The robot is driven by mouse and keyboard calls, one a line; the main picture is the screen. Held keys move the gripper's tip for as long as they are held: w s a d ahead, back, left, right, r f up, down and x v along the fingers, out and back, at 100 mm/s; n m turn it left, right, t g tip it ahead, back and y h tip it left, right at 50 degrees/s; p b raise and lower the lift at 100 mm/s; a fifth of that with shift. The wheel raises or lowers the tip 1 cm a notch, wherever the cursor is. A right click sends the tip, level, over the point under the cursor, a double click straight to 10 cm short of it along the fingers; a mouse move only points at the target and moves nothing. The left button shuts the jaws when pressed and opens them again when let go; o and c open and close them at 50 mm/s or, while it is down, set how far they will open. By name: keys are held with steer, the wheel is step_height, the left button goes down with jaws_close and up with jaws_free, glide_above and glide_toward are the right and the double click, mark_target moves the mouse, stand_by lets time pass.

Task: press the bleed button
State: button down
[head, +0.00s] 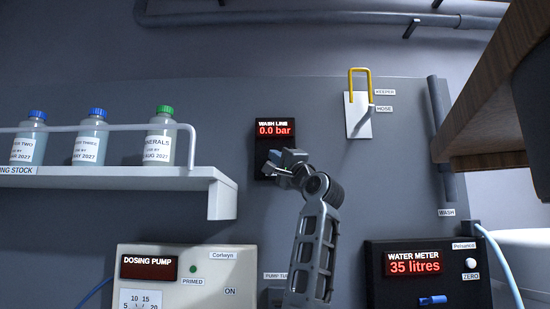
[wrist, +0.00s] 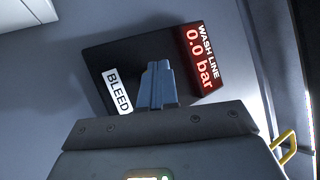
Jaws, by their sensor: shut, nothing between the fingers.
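The black wash line unit (head: 262,147) is on the grey wall panel, its red display (head: 273,129) reading 0.0 bar. My gripper (head: 284,157) is in front of its lower part. In the wrist view the unit (wrist: 125,55) appears tilted, with a white BLEED label (wrist: 117,91) to the left of my gripper (wrist: 157,70) and the display (wrist: 201,58) to the right. My fingers are shut together and empty, pointing at the unit's face. The bleed button itself is not visible; my fingers cover part of the face beside the label. I cannot tell whether they touch it.
A white shelf (head: 218,187) with several bottles and a rail is at the left. A yellow keeper hook (head: 360,71) is at the upper right. Below are the dosing pump (head: 190,257) and the water meter (head: 377,290). A wooden piece (head: 490,95) overhangs at right.

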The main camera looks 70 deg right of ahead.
steer(key=shift+s+a, duration=0.3)
steer(key=shift+a, duration=0.45)
steer(key=shift+s+a, duration=0.35)
steer(key=shift+a, duration=0.4)
steer(key=shift+s+a, duration=0.3)
steer(key=shift+a, duration=0.5)
steer(key=shift+s+a, duration=0.35)
steer(key=shift+a, duration=0.4)
